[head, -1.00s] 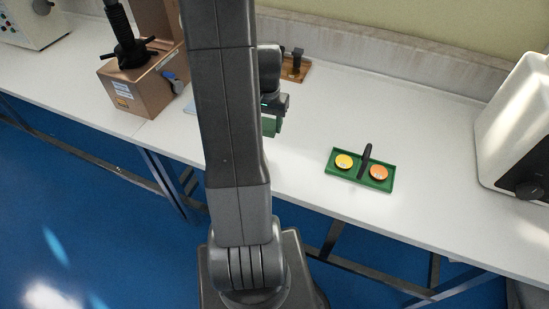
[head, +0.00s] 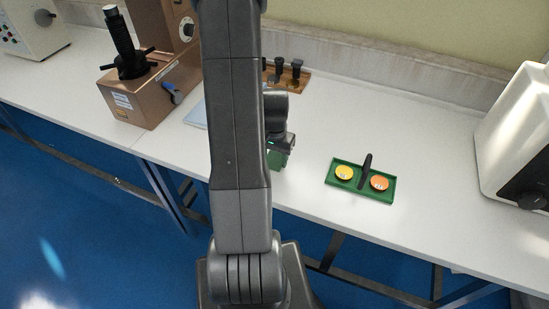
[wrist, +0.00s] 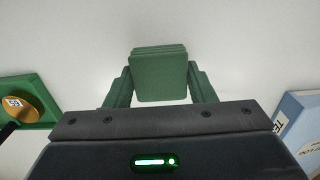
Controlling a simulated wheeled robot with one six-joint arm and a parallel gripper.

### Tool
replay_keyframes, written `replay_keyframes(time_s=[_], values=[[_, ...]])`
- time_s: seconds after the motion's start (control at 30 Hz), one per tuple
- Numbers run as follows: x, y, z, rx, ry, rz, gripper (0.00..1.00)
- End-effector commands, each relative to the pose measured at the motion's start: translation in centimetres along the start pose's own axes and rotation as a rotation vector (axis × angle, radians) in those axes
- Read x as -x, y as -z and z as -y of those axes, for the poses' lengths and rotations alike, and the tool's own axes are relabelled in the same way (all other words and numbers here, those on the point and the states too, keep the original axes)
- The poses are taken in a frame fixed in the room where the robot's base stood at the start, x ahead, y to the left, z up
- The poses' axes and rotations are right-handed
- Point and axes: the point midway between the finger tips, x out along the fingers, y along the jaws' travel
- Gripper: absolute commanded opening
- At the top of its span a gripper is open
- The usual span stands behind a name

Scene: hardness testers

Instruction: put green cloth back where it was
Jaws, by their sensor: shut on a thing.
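The green cloth (wrist: 158,76) is a folded square pad. It sits between the two fingers of my gripper (wrist: 160,88) in the wrist view, and the gripper is shut on it. In the head view the cloth (head: 278,160) shows as a small green patch below my gripper (head: 279,150), over the white bench left of the green tray. My arm hides part of the bench there. I cannot tell whether the cloth touches the bench top.
A green tray (head: 360,187) with a yellow disc (head: 344,172) and an orange disc (head: 379,183) stands to the right. A blue book or box (wrist: 303,125) lies nearby. A brown tester (head: 150,95) is left, a wooden rack (head: 300,80) behind. White bench right of the tray is clear.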

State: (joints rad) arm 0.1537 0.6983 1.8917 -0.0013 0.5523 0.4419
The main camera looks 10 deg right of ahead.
Motion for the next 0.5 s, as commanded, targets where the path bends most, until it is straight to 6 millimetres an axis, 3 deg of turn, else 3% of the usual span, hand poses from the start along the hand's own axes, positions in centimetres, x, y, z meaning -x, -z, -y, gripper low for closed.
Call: replay_keyframes(time_s=[0.47,0.5], values=[[-1.12,-0.01,0.0,0.0,0.0,0.0,0.21],[-1.03,-0.01,0.0,0.0,0.0,-0.001,0.54]])
